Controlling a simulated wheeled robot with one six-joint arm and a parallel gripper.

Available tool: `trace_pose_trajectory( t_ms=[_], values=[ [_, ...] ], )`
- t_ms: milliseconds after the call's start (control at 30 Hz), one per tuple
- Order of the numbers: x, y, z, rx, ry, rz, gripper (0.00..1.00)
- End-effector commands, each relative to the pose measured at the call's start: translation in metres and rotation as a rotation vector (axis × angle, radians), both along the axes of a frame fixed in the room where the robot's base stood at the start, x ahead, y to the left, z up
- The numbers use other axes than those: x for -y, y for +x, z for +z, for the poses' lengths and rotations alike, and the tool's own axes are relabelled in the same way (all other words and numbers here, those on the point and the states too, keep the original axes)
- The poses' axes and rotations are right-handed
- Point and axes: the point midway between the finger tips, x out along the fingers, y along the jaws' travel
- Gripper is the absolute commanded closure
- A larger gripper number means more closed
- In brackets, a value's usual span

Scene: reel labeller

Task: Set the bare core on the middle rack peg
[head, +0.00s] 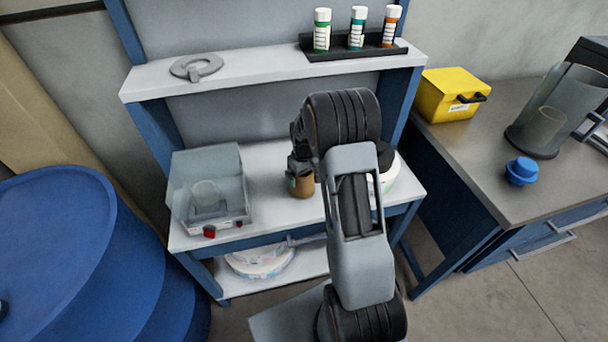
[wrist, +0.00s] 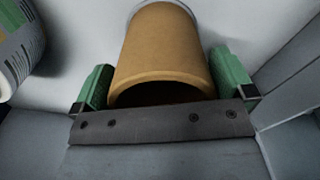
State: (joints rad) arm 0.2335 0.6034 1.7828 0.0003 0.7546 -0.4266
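The bare core (head: 303,187) is a brown, hollow tube standing on or just above the light workbench (head: 270,205), left of my arm. In the wrist view the core (wrist: 163,50) points away from me with its open near end facing my gripper. My gripper (wrist: 163,85) has a green pad against each side of the core and looks shut on it. In the head view the gripper (head: 301,172) is at the core and partly hidden by my wrist. I cannot make out a rack peg in either view; my arm hides part of the bench.
A clear box (head: 208,190) stands left on the bench. A white round thing (head: 391,172) is partly behind my arm. A yellow box (head: 450,95) sits on the right counter.

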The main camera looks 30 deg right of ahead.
Motion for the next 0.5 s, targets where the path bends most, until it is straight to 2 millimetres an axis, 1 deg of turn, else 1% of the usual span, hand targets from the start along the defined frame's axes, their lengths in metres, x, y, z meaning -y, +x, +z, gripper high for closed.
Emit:
trace_pose_trajectory(
  t_ms=[167,267,367,500],
  values=[
    [0.0,0.0,0.001,0.0,0.0,0.0,0.0],
    [0.0,0.0,0.006,0.001,0.0,0.0,0.0],
    [0.0,0.001,0.019,0.004,-0.001,0.0,0.0],
    [0.0,0.001,0.047,0.006,-0.002,0.0,0.0]
  ],
)
